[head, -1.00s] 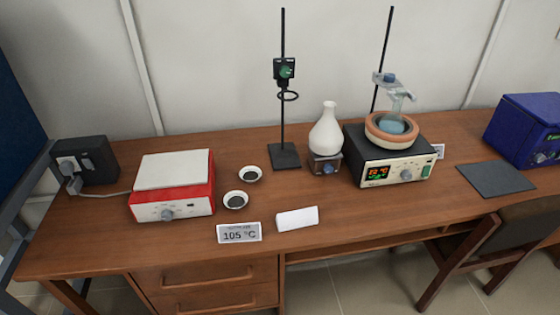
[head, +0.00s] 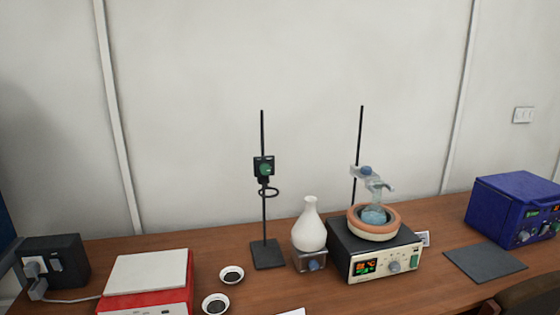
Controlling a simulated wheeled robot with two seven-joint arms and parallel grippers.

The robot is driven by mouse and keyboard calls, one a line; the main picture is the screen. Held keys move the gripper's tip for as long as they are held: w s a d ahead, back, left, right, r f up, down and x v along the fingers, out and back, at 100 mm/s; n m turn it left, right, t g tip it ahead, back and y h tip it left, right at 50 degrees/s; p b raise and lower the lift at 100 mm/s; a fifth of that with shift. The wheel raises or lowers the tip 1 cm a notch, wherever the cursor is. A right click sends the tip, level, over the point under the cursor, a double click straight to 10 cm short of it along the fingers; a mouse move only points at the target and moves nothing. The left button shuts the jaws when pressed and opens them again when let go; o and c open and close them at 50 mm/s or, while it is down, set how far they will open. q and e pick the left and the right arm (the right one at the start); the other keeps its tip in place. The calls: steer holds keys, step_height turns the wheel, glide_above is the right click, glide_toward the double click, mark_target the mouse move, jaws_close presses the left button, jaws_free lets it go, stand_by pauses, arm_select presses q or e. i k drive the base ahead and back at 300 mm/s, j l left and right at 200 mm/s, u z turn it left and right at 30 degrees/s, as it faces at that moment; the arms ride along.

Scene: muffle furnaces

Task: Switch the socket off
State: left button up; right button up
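A black socket box (head: 68,262) stands at the far left of the wooden desk. Its front has a white socket plate with a plug (head: 36,272) in it and a small light switch (head: 56,264) to the right of the plug. The switch's position is too small to tell. A grey cable runs from the plug toward the red and white hotplate (head: 148,276). A second white switch plate (head: 523,115) is on the wall at the far right. Neither of my grippers is in view.
A heating mantle unit (head: 385,258) with a lit display holds a flask in the middle right. A stand (head: 267,255), a white flask (head: 310,228), two small dishes (head: 232,274), a dark mat (head: 484,262) and a blue device (head: 510,205) also occupy the desk. A dark chair back is at lower right.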

mark_target(55, 264)
steer(key=u, duration=1.45)
steer(key=i+u, duration=0.15)
steer(key=u, duration=0.5)
steer(key=k+l, duration=0.05)
